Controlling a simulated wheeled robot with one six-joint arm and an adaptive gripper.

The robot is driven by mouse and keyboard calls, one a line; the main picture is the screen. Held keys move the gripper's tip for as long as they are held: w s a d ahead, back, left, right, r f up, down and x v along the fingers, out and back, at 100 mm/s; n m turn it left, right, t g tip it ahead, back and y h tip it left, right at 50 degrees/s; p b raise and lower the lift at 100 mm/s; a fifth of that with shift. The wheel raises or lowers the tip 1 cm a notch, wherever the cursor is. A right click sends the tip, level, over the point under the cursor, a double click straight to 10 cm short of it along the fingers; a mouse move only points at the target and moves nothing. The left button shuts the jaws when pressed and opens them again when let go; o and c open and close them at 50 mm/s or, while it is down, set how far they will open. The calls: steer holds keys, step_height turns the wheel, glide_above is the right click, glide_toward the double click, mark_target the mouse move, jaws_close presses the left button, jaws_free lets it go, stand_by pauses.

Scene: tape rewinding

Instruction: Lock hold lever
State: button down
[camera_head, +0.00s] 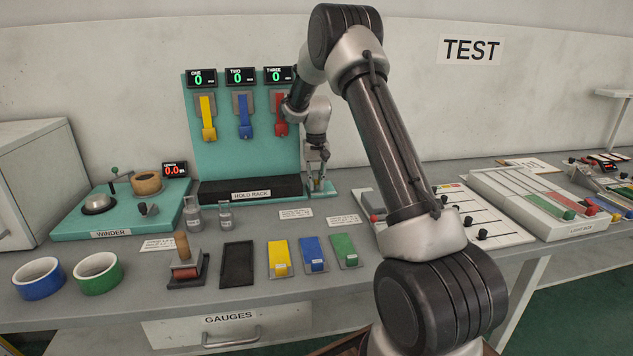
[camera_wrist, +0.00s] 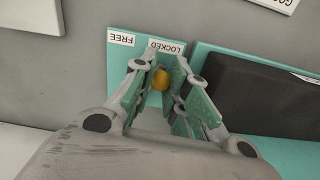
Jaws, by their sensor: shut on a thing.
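The hold lever shows as a round yellow-orange knob (camera_wrist: 161,80) in the wrist view. It stands over a teal plate (camera_wrist: 119,72) with a FREE label (camera_wrist: 121,38) and a LOCKED label (camera_wrist: 166,46). The knob appears on the LOCKED side. My gripper (camera_wrist: 160,83) is shut on the knob, its fingers on both sides. In the head view my gripper (camera_head: 319,183) is low at the right end of the hold rack (camera_head: 242,130). There the lever is mostly hidden by the fingers, and its shaft cannot be made out.
The rack's dark block (camera_wrist: 262,95) lies close beside my gripper. Yellow, blue and red hangers (camera_head: 281,127) hang above on the rack. Gauges (camera_head: 193,213) and coloured blocks (camera_head: 344,248) stand in front. A slider panel (camera_head: 470,217) is to the right.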

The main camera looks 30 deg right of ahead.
steer(key=shift+a, duration=0.1)
steer(key=c, duration=1.3)
jaws_free()
steer(key=shift+c, duration=0.2)
